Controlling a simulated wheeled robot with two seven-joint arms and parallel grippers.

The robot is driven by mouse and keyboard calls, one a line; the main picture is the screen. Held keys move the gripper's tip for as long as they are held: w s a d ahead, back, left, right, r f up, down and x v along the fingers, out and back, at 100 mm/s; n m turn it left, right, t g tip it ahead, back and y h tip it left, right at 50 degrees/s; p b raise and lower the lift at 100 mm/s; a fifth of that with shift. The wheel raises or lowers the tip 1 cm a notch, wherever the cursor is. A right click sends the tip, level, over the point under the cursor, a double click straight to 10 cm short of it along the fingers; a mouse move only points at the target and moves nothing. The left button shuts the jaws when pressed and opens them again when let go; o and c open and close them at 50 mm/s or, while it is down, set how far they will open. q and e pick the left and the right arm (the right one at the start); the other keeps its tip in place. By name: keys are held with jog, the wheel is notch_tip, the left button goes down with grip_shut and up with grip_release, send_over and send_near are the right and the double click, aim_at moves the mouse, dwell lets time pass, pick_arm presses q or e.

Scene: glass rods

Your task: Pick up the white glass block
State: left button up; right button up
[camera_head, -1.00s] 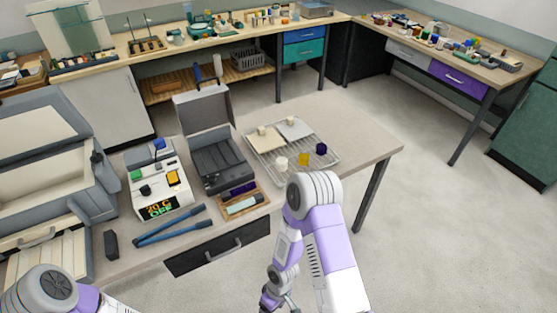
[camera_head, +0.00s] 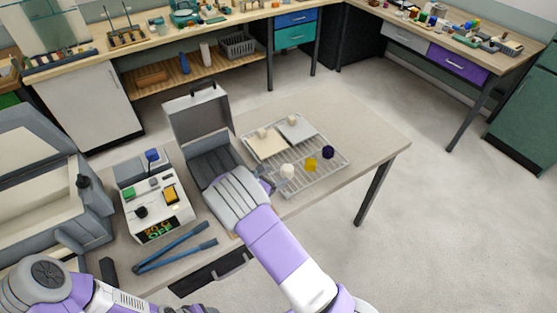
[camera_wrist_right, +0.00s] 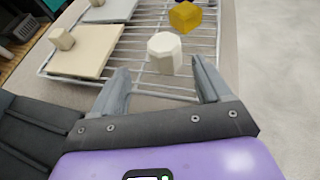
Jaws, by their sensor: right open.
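The white glass block (camera_head: 287,170) stands near the front left edge of a wire rack (camera_head: 341,172), a faceted white piece. It also shows in the right wrist view (camera_wrist_right: 164,54), just beyond the fingertips and roughly between their lines. My right gripper (camera_wrist_right: 160,78) is open with nothing between its fingers. In the head view the right gripper (camera_head: 268,184) is partly hidden by its own wrist, just left of the block. My left arm shows at the lower left of the head view, but its gripper is out of view.
A yellow block (camera_head: 311,165) and a dark purple block (camera_head: 328,152) stand right of the white one. Two tiles at the back of the rack carry small pale blocks (camera_head: 263,132). An open grey case (camera_head: 200,118) is on the left. The table's right end is clear.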

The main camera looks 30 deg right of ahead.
aim_at(284, 172)
jog(key=shift+w+d, duration=0.2)
jog(key=shift+d, duration=0.1)
jog(key=x, duration=0.6)
jog(key=shift+s+d, duration=0.25)
jog(key=shift+d, duration=0.25)
jog(key=shift+c, duration=0.2)
